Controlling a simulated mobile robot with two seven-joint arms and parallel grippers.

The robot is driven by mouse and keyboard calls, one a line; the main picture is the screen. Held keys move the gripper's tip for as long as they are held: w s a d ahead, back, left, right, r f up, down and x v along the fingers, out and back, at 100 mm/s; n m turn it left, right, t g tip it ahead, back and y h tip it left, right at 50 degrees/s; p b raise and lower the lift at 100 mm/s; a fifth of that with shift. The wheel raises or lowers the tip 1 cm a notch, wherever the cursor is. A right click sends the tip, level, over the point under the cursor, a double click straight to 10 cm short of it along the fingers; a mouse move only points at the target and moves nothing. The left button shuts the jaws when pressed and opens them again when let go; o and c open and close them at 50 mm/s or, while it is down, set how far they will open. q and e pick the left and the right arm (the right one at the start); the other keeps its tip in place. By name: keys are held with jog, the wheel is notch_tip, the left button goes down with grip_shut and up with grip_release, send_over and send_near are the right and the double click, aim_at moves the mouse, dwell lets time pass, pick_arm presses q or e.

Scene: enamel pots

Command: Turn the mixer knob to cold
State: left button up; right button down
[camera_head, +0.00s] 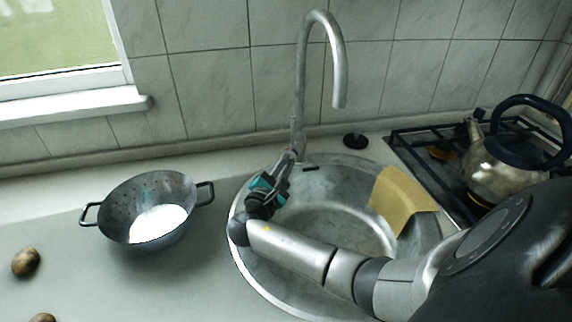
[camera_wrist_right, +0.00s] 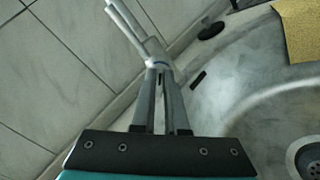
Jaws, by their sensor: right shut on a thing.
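The mixer tap (camera_head: 300,80) is a tall grey curved spout behind the round sink. It also shows in the right wrist view (camera_wrist_right: 137,35), at the tips of my gripper. My right gripper (camera_head: 293,155) reaches over the sink's left side to the base of the tap. In the wrist view its fingers (camera_wrist_right: 158,72) are close together at the tap's lower part, around a small piece that I take to be the mixer knob. The fingers mostly hide the knob, and its turn angle cannot be told. My left gripper is not in view.
The round sink (camera_head: 236,248) has a yellow cloth (camera_head: 402,195) over its right rim. A black plug (camera_head: 355,141) lies behind it. A dark colander (camera_head: 150,238) stands left on the counter, near a potato (camera_head: 26,261). A kettle (camera_head: 497,165) stands on the hob at right. The tiled wall is close behind the tap.

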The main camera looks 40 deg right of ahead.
jog(key=c, duration=0.9)
grip_release()
jog(key=shift+c, duration=0.2)
jog(key=p+v, duration=0.1)
jog(key=v, duration=1.4)
jog(key=shift+a+p, duration=0.2)
jog(key=shift+p, duration=0.2)
